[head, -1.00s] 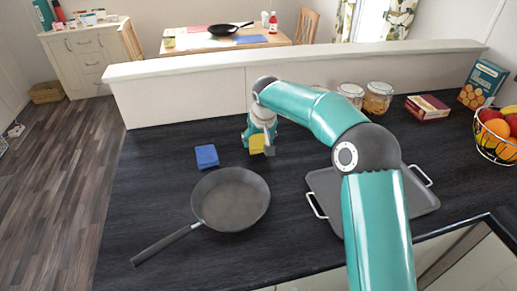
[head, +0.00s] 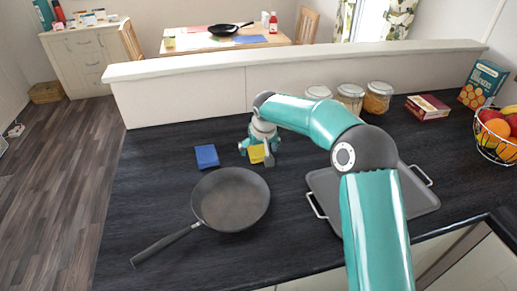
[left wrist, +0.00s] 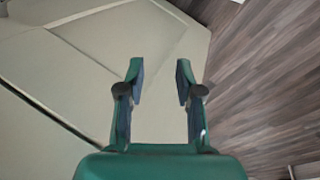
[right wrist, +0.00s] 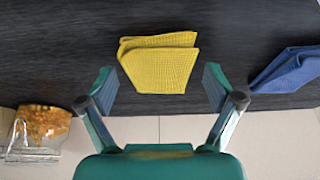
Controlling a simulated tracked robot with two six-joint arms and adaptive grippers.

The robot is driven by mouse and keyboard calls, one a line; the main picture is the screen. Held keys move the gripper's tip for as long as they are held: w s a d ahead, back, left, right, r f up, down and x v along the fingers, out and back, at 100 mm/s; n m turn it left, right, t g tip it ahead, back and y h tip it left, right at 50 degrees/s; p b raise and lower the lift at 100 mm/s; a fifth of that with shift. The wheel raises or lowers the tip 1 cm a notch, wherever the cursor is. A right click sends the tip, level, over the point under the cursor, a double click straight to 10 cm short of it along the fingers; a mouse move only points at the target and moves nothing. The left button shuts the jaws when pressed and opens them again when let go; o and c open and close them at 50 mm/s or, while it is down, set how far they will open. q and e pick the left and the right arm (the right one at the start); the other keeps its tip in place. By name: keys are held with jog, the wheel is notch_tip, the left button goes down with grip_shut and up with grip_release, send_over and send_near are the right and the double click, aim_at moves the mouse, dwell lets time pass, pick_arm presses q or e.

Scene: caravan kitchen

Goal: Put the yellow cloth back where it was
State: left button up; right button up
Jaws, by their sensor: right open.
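The yellow cloth (right wrist: 159,65) lies folded on the dark worktop, in full view in the right wrist view. In the head view the yellow cloth (head: 257,154) is partly covered by my right gripper (head: 258,152). In the right wrist view my right gripper (right wrist: 159,90) is open, with its fingers apart on either side of the cloth's near edge and not closed on it. My left gripper (left wrist: 160,80) is open and empty in the left wrist view, over a pale surface and wood floor, away from the cloth.
A blue cloth (head: 206,156) lies left of the yellow one. A frying pan (head: 231,199) stands in front, and a grey tray (head: 322,183) to the right. Several glass jars (head: 379,97) stand along the low wall (head: 190,90). The worktop's left part is clear.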

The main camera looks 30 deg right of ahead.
jog(key=shift+r, duration=0.15)
jog(key=v, duration=1.2)
jog(key=shift+b, duration=0.4)
jog(key=shift+s, duration=0.1)
